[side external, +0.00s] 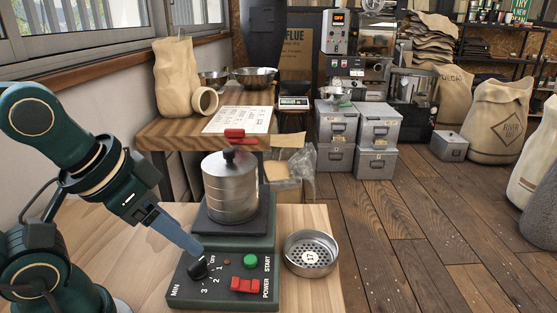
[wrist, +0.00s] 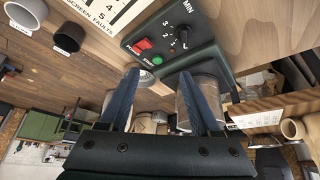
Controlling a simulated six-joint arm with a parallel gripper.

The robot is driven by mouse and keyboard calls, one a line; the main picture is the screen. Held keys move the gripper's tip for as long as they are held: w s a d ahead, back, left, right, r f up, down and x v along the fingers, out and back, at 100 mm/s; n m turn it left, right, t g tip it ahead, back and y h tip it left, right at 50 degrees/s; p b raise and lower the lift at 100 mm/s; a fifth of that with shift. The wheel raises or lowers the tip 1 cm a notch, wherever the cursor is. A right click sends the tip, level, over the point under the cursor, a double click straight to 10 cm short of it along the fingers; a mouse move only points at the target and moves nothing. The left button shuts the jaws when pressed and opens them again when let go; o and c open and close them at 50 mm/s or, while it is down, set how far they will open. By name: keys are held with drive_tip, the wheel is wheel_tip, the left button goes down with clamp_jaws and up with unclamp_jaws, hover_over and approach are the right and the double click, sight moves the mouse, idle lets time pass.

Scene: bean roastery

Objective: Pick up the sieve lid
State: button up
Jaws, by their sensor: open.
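The sieve lid (side external: 230,166) is a silver disc with a black knob on top. It sits on the metal sieve stack (side external: 231,195), which stands upright on the dark green shaker. In the wrist view the metal cylinder (wrist: 206,100) shows partly behind one finger; I cannot make out the lid there. My gripper (side external: 193,246) is at the front left of the stack, lower than the lid, close above the shaker's dial. Its two blue fingers are spread and hold nothing in the wrist view (wrist: 160,76).
A perforated sieve (side external: 311,254) lies right of the shaker's control panel (side external: 225,275), which has a black dial, red switch and green button. A red handle (side external: 236,134) shows above the stack. In the wrist view are a white cup (wrist: 27,12) and a printed chart (wrist: 108,10).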

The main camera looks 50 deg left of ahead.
drive_tip(key=w+a+r+n+t+y, duration=0.1)
drive_tip(key=w+a+n+y, duration=0.15)
drive_tip(key=a+n, duration=0.2)
drive_tip(key=w+a+r+n+y, duration=0.1)
drive_tip(key=a+n+y, duration=0.2)
drive_tip(key=a+n, duration=0.15)
drive_tip(key=m+t+y, duration=0.2)
drive_tip(key=t, duration=0.2)
approach(227, 152)
drive_tip(key=x, duration=0.6)
drive_tip(key=shift+a+r, duration=0.25)
drive_tip(key=shift+d+f, duration=0.15)
drive_tip(key=shift+f, duration=0.05)
drive_tip(key=shift+x, duration=2.4)
